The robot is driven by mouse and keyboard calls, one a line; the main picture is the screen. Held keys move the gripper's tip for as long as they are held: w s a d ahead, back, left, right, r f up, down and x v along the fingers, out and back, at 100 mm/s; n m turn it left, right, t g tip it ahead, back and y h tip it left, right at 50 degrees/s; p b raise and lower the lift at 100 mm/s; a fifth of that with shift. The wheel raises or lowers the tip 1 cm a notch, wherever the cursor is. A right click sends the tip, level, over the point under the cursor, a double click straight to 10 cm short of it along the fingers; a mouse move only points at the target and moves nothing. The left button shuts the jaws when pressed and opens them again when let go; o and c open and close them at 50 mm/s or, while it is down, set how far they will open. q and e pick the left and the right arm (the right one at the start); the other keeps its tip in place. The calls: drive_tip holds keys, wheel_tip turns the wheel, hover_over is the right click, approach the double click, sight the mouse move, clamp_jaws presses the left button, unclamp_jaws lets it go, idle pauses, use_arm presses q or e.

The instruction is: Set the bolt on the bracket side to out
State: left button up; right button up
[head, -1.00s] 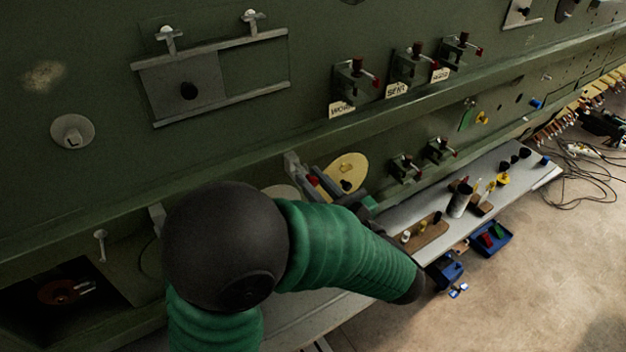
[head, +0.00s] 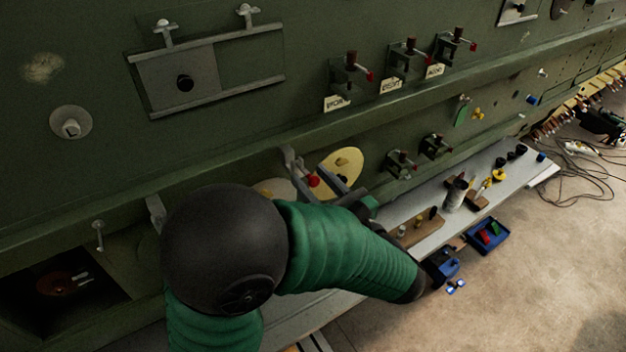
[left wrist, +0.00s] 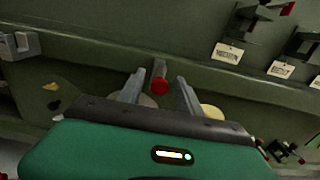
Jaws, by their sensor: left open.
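A red-tipped bolt handle (head: 313,181) stands out below the long green ledge, in front of a pale yellow disc (head: 342,160). In the left wrist view the red handle (left wrist: 159,82) lies between my two grey fingers, with a gap on both sides. My left gripper (head: 310,168) is open around it, and the fingers show no clear contact. It also shows in the left wrist view (left wrist: 160,88). The bolt's base and its bracket are largely hidden by my gripper and arm. My right gripper is not in view.
Several red-handled latches stand on the panel above, with label tags (head: 391,86). Two more latches (head: 402,163) sit below the ledge. A grey bench (head: 510,180) with cups and small parts runs along the right. A dark opening (head: 60,290) lies at lower left.

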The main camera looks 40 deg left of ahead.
use_arm(q)
drive_tip(key=shift+w+d, duration=0.1)
drive_tip(key=shift+d, duration=0.05)
drive_tip(key=b+v, duration=0.5)
drive_tip(key=v, duration=1.1)
drive_tip(key=shift+d, duration=0.3)
